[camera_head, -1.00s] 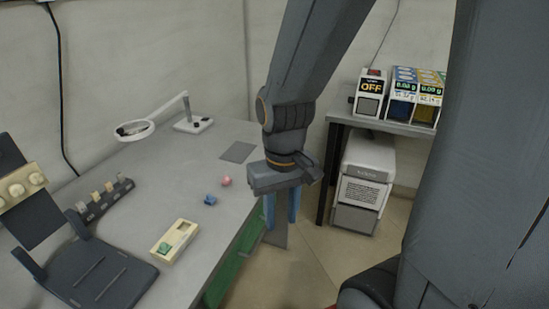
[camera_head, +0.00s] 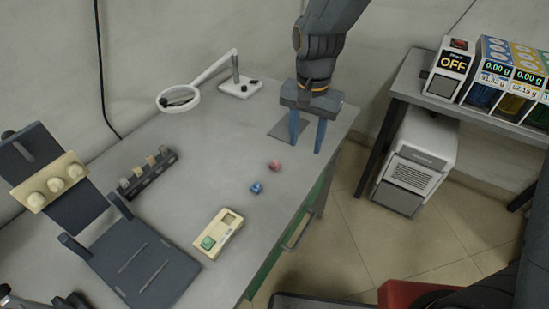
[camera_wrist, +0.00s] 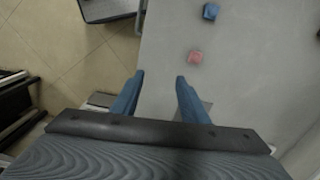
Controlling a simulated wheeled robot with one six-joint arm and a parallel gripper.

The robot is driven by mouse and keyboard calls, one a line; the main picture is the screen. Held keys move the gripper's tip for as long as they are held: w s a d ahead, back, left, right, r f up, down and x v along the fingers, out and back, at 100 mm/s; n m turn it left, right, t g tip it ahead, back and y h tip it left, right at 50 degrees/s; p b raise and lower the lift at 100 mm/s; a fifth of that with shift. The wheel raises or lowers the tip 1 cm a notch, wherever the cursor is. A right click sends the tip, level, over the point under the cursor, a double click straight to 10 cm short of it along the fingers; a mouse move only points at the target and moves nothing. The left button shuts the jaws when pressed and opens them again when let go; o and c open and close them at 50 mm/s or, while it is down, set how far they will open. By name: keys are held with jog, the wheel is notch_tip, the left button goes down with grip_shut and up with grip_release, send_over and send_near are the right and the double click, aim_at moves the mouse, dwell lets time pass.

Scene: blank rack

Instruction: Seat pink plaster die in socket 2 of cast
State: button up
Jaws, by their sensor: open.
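The pink plaster die (camera_head: 275,165) lies on the grey bench, just behind the blue die (camera_head: 257,188). In the wrist view the pink die (camera_wrist: 195,56) is ahead of the fingertips, with the blue die (camera_wrist: 211,11) beyond it. The cream cast (camera_head: 219,234) lies nearer on the bench. A green piece (camera_head: 208,243) sits in its near socket, and its far socket (camera_head: 231,218) looks empty. My gripper (camera_head: 307,150) is open and empty, fingers pointing down near the bench's far right corner, apart from the pink die. Its fingertips also show in the wrist view (camera_wrist: 159,77).
A magnifier lamp (camera_head: 178,98) stands at the back. A dark rack (camera_head: 147,173) with small pieces and a dark stand (camera_head: 125,262) with a cream plate (camera_head: 57,182) are on the left. The bench's right edge drops to the floor. The bench around the dies is clear.

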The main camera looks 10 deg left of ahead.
jog(key=m+p, duration=0.1)
send_over(275, 161)
jog(key=shift+w+d+f, duration=0.3)
jog(key=shift+w, duration=0.1)
jog(key=shift+s+a+f+p, duration=0.1)
jog(key=shift+f+p, duration=0.3)
jog(key=shift+f, duration=0.9)
jog(key=shift+s+a+f+p, duration=0.15)
jog(key=shift+f+p, duration=0.2)
jog(key=shift+f, duration=0.9)
jog(key=shift+s+a+f+p, duration=0.1)
jog(key=shift+f+p, duration=0.3)
jog(key=shift+f, duration=0.9)
grip_shut()
